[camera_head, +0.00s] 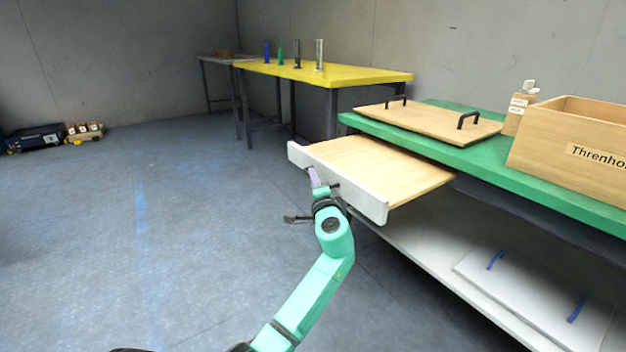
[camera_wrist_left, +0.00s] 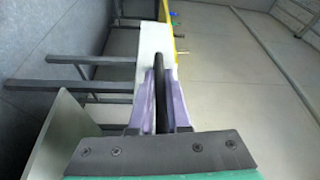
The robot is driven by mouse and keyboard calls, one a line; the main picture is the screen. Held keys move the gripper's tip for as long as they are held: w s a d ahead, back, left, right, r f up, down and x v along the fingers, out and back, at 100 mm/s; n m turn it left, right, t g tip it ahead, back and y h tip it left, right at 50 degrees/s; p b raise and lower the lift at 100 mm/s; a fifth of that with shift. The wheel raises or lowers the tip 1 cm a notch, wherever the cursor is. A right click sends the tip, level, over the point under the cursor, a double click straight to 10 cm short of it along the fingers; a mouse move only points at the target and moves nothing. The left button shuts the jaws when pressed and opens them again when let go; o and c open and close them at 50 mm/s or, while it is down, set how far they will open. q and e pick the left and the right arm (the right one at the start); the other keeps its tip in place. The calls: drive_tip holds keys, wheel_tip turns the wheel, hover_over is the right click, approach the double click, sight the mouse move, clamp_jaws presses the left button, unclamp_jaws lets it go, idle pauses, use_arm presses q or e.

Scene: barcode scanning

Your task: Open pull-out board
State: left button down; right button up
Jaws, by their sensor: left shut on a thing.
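The pull-out board (camera_head: 375,165) is a light wooden drawer board with a white front panel (camera_head: 364,196). In the head view it juts out from under the green tabletop (camera_head: 480,160). My left gripper (camera_head: 313,178) is at the outer face of that panel. In the left wrist view its purple fingers (camera_wrist_left: 160,88) are closed on a dark bar handle (camera_wrist_left: 159,62), and the white panel (camera_wrist_left: 154,38) shows behind it. The gripper hides most of the handle in the head view. My right gripper is in neither view.
A lower shelf (camera_head: 440,255) holds a white panel with blue handles (camera_head: 535,295). A yellow table (camera_head: 360,76) stands behind.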

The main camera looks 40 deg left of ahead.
use_arm(q)
drive_tip(key=shift+s, duration=0.2)
drive_tip(key=shift+f, duration=0.1)
drive_tip(key=c, duration=0.9)
unclamp_jaws()
drive_tip(key=p+v, duration=0.2)
drive_tip(key=v, duration=1.2)
drive_tip(key=shift+s+d, duration=0.15)
drive_tip(key=shift+d, duration=0.05)
